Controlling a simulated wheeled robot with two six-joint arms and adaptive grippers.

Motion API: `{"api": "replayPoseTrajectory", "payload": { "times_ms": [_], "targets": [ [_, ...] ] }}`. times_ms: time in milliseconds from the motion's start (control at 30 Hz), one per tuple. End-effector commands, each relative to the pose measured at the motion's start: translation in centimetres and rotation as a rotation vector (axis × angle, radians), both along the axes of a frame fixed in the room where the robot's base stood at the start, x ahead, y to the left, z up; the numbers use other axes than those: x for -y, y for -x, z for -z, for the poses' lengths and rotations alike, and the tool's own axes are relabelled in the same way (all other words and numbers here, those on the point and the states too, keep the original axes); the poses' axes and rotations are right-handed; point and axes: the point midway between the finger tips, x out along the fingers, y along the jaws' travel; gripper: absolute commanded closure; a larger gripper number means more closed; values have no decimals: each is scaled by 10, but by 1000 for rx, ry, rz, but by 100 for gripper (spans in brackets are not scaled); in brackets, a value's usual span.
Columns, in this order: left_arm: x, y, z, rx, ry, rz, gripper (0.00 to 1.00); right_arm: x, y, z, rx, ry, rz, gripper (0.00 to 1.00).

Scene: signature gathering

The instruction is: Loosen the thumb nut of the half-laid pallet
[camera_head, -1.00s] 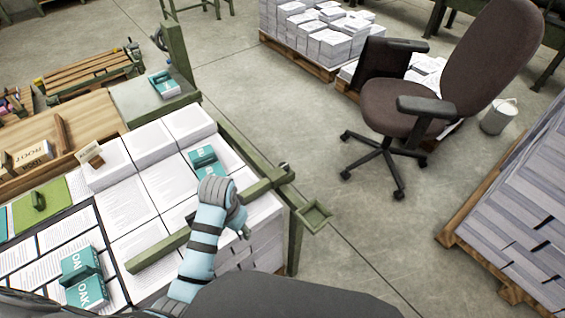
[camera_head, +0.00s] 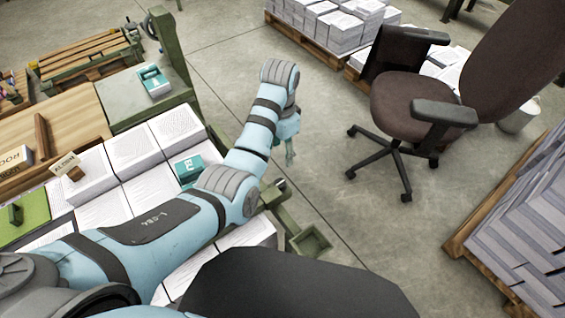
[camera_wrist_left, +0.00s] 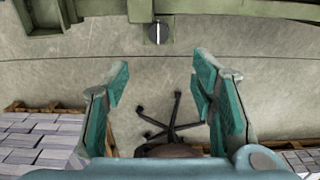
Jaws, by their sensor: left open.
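The half-laid pallet's white paper stacks (camera_head: 135,145) fill the lower left of the head view, partly hidden by my left arm. A green clamp bar end (camera_head: 272,194) shows at their right edge, with a small grey part that may be the thumb nut. In the left wrist view, a round dark knob with a pale upright wing, likely the thumb nut (camera_wrist_left: 158,33), sits at the top centre on green metal. My left gripper (camera_head: 290,155) is over the floor beyond the stacks. Its two teal fingers (camera_wrist_left: 161,68) are apart and empty, with the knob beyond their tips. My right gripper is out of view.
A green open tray (camera_head: 310,242) sticks out beside the bar. A green post (camera_head: 172,50) stands behind the stacks. An office chair (camera_head: 425,100) stands to the right, with a loaded pallet (camera_head: 520,215) at far right. Floor between is clear.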

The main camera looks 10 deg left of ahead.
Motion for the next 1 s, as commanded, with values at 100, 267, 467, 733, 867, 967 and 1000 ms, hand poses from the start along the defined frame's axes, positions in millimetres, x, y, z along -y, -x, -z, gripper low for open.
{"api": "replayPoseTrajectory", "payload": {
  "times_ms": [100, 267, 467, 733, 867, 967, 1000],
  "targets": [
    [-2, 1, 10, -1, 0, -3, 49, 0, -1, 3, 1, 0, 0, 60],
    [-8, 4, 49, -4, -1, -16, 49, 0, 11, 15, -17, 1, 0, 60],
    [-10, 5, 109, -4, -1, -20, 49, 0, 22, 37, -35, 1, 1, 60],
    [-8, 5, 145, -1, 1, -17, 49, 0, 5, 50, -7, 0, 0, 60],
    [-8, 4, 144, -1, 1, -16, 49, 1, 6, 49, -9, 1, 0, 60],
    [-8, 4, 144, -1, 1, -16, 49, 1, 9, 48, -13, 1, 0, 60],
    [-8, 4, 144, -1, 1, -16, 55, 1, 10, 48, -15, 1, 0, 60]
  ]
}}
